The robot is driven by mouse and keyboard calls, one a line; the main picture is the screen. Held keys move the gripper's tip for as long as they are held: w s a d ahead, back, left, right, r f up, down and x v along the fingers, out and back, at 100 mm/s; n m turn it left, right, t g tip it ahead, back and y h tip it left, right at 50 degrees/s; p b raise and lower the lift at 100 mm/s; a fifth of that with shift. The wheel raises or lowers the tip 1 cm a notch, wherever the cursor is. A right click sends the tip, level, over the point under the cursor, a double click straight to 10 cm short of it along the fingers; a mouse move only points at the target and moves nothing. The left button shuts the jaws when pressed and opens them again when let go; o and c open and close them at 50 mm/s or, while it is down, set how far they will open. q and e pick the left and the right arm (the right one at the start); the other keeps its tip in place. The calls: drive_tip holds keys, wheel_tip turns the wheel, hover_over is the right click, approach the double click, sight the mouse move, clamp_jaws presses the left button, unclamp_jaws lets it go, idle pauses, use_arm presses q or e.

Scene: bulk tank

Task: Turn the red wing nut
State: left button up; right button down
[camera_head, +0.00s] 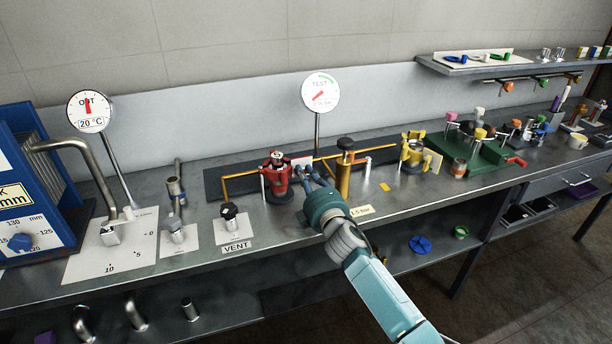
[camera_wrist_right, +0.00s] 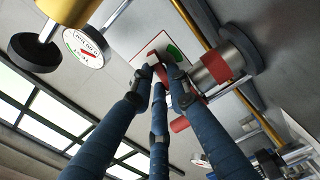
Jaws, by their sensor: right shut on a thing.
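The red clamp-like fitting (camera_head: 276,179) stands on a dark round base on the bench, with pipework beside it. My right gripper (camera_head: 303,170) reaches in from the lower right to the right side of this fitting. In the right wrist view the blue fingers of the gripper (camera_wrist_right: 162,75) close together around a small red piece, the red wing nut (camera_wrist_right: 161,74), mostly hidden by the fingertips. A red part (camera_wrist_right: 216,67) on a silver cylinder shows just right of the fingertips. My left gripper is not in view.
A yellow post with a black knob (camera_head: 344,165) stands close right of my gripper. A TEST gauge (camera_head: 320,92) rises behind. A black VENT knob (camera_head: 230,212) is to the left, a yellow fitting (camera_head: 412,150) and green fixture (camera_head: 478,151) to the right.

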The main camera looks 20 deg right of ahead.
drive_tip(key=shift+f+n+p, duration=0.2)
drive_tip(key=shift+n+p, duration=0.2)
drive_tip(key=shift+n, duration=2.7)
drive_tip(key=shift+f+n+p, duration=0.15)
drive_tip(key=shift+n+p, duration=0.2)
drive_tip(key=shift+n, duration=2.75)
drive_tip(key=shift+f+n+p, duration=0.2)
drive_tip(key=shift+n+p, duration=0.2)
drive_tip(key=shift+n, duration=2.7)
drive_tip(key=c, duration=1.7)
unclamp_jaws()
drive_tip(key=shift+o, duration=0.2)
drive_tip(key=shift+s, duration=0.2)
drive_tip(key=s, duration=1.1)
drive_tip(key=shift+s+d, duration=0.2)
drive_tip(key=shift+s, duration=0.1)
